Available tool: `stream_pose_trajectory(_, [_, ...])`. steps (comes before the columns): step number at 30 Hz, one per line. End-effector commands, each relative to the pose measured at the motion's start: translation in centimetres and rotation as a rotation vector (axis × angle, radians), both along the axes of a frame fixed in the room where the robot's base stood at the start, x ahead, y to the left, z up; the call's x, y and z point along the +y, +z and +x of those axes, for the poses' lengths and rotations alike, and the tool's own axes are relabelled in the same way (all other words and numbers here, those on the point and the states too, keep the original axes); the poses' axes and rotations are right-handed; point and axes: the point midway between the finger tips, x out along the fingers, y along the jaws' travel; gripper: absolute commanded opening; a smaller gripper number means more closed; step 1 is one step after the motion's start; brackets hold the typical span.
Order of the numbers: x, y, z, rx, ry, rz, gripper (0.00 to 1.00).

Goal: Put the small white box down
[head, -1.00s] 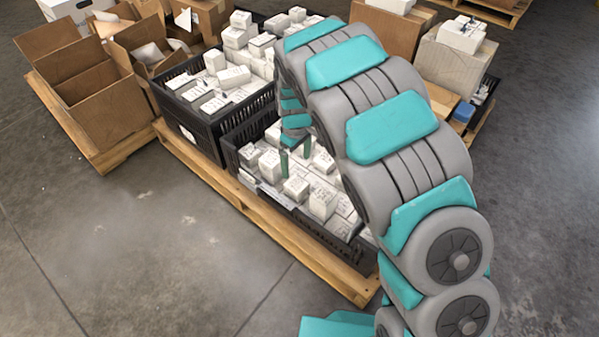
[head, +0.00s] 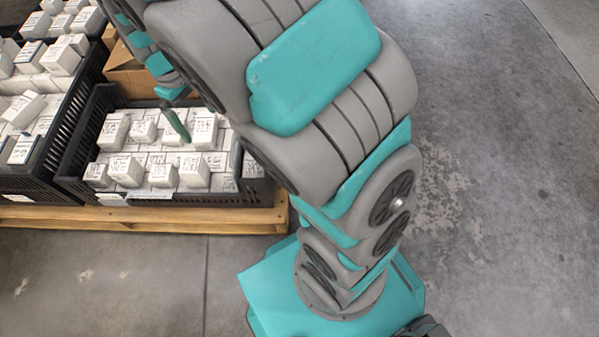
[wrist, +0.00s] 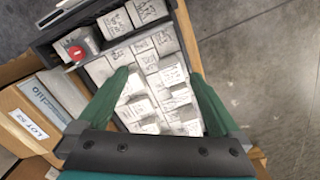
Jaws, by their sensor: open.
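Many small white boxes with dark writing, one of them (head: 203,131), fill a black crate (head: 72,150) at the left in the head view. I cannot tell which one is the task's box. My gripper (head: 205,142) is over this crate, its green fingers apart and partly hidden by my arm. In the wrist view my gripper (wrist: 160,79) is open, with its fingers spread above the packed white boxes (wrist: 143,108). No box is visibly held between them. The fingers hide some boxes beneath.
A second black crate (head: 22,183) of white boxes adjoins at left. A wooden pallet (head: 150,218) lies under the crates. Cardboard (head: 130,78) stands behind. The wrist view shows a red round item (wrist: 75,52) in the crate. Concrete floor (head: 490,190) is clear at right.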

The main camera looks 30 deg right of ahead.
Motion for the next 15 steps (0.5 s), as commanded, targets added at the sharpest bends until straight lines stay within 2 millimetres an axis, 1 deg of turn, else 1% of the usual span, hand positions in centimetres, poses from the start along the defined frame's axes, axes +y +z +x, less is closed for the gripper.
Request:
stream_pose_trajectory(1, [-1.1,1.0,-1.2,-0.003,-0.038,0.002,1.00])
stream_pose_trajectory(7, [-4.8,3.6,-6.6,0.018,-0.184,0.000,1.00])
stream_pose_trajectory(14, [-7.8,5.4,-13.5,0.045,-0.336,0.000,1.00])
stream_pose_trajectory(15, [-8.2,5.5,-14.7,0.051,-0.360,0.000,1.00])
